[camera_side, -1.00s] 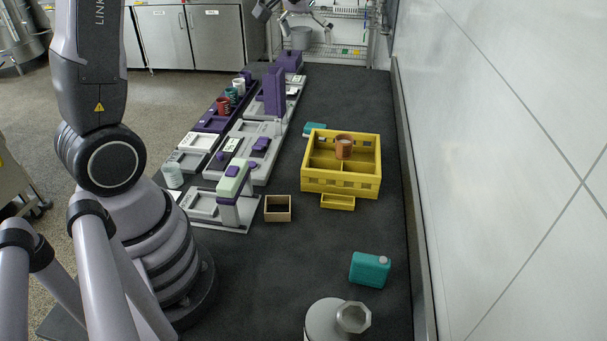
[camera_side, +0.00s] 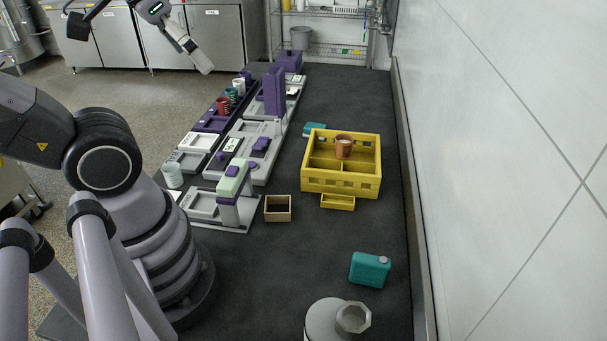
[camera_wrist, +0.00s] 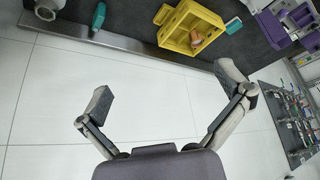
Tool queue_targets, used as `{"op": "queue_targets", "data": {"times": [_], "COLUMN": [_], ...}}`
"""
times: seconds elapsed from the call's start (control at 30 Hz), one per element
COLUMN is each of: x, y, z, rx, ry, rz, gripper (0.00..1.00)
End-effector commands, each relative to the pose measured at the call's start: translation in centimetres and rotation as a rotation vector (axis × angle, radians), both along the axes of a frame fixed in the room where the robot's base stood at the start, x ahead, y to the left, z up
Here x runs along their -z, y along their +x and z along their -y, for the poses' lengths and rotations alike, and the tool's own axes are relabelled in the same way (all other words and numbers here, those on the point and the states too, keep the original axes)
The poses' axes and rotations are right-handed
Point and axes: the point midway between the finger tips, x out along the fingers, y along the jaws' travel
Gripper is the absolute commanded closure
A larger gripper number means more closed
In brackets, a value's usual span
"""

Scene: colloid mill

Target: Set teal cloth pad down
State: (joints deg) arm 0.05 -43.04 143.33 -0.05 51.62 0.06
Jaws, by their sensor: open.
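The teal cloth pad (camera_side: 314,129) lies flat on the dark bench top just behind the yellow crate. The crate hides part of it in the side view. A small teal patch by the crate (camera_wrist: 233,24) in the wrist view looks like the same pad. My gripper (camera_wrist: 165,83) is wide open with nothing between its fingers. In the side view it is raised at the upper left, partly cut off by the top edge, well away from the pad.
The yellow crate (camera_side: 340,187) holds a brown cup (camera_side: 344,147). A teal jug (camera_side: 369,270) and a metal vessel (camera_side: 325,318) stand nearer. Purple and grey fixtures (camera_side: 240,150) fill the left side. A tiled wall (camera_side: 500,150) borders the right. The bench between crate and jug is clear.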

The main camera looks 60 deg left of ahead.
Motion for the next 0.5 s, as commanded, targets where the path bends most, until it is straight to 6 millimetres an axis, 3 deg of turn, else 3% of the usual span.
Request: {"op": "queue_targets", "data": {"times": [0.17,0.27,0.37,0.5], "x": [-0.3,-0.9,-1.4,-0.9], "y": [0.7,3.0,7.2,14.8], "z": [-0.2,-0.8,-2.0,-4.9], "rx": [-0.013,-0.050,-0.117,-0.227], "ry": [0.000,0.004,0.007,0.011], "rz": [-0.002,-0.012,-0.028,-0.043], "gripper": [0.00,0.00,0.00,0.00]}}
